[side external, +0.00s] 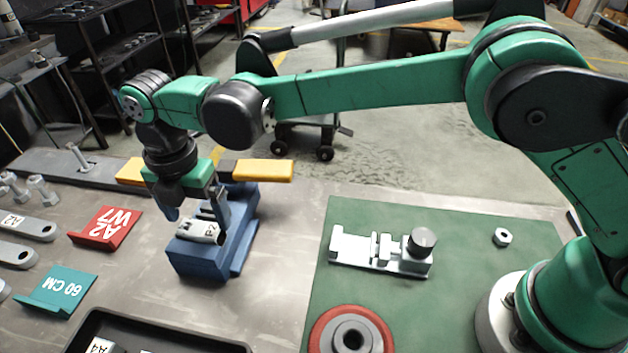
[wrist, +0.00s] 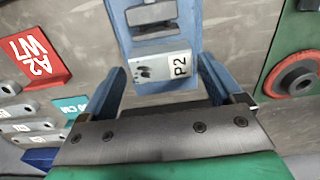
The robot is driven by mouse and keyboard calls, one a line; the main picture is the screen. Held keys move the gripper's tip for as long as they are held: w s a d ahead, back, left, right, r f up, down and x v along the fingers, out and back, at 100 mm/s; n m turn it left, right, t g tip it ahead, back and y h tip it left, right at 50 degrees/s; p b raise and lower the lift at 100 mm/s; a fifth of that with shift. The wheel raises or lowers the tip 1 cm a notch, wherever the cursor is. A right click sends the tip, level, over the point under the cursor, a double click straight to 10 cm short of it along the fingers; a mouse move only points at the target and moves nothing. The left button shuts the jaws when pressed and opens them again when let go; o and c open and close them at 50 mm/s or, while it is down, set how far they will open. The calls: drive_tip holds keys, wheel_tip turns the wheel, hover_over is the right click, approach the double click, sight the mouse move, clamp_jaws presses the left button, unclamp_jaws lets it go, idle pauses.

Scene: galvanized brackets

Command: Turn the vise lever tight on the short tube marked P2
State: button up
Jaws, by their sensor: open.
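The short tube marked P2 (side external: 201,232) is a silver piece with a white label, lying at the top of the blue vise (side external: 197,265). In the wrist view the tube (wrist: 160,70) shows a dark hole in its face, with part of the blue vise (wrist: 165,18) beyond it. My gripper (side external: 196,212) is low over the vise, pointing down. Its blue fingers are open, one on each side of the tube in the wrist view, with no clear grip on it. A yellow bar (side external: 262,170) shows behind the gripper; I cannot tell whether it is the vise lever.
A green mat (side external: 465,300) at right carries a silver fixture (side external: 350,248), a nut (side external: 502,237) and a red-rimmed wheel (side external: 352,335). Red A2 W7 (side external: 106,228) and teal 60 CM (side external: 62,290) brackets lie left. A black tray (side external: 150,335) is in front.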

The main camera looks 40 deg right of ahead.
wheel_tip(320, 180, down, 3)
drive_tip(key=shift+r, duration=0.2)
drive_tip(key=r, duration=0.7)
drive_tip(key=shift+d+r, duration=0.1)
drive_tip(key=shift+d, duration=0.15)
drive_tip(key=s+d+r+m, duration=0.4)
drive_tip(key=s+d+m, duration=0.2)
drive_tip(key=d+m, duration=0.2)
drive_tip(key=s+d+r+m, duration=0.5)
drive_tip(key=d+m, duration=0.3)
drive_tip(key=m, duration=0.2)
drive_tip(key=shift+s+d+r+m, duration=0.2)
drive_tip(key=shift+s+d+m, duration=0.1)
drive_tip(key=shift+s+d, duration=0.15)
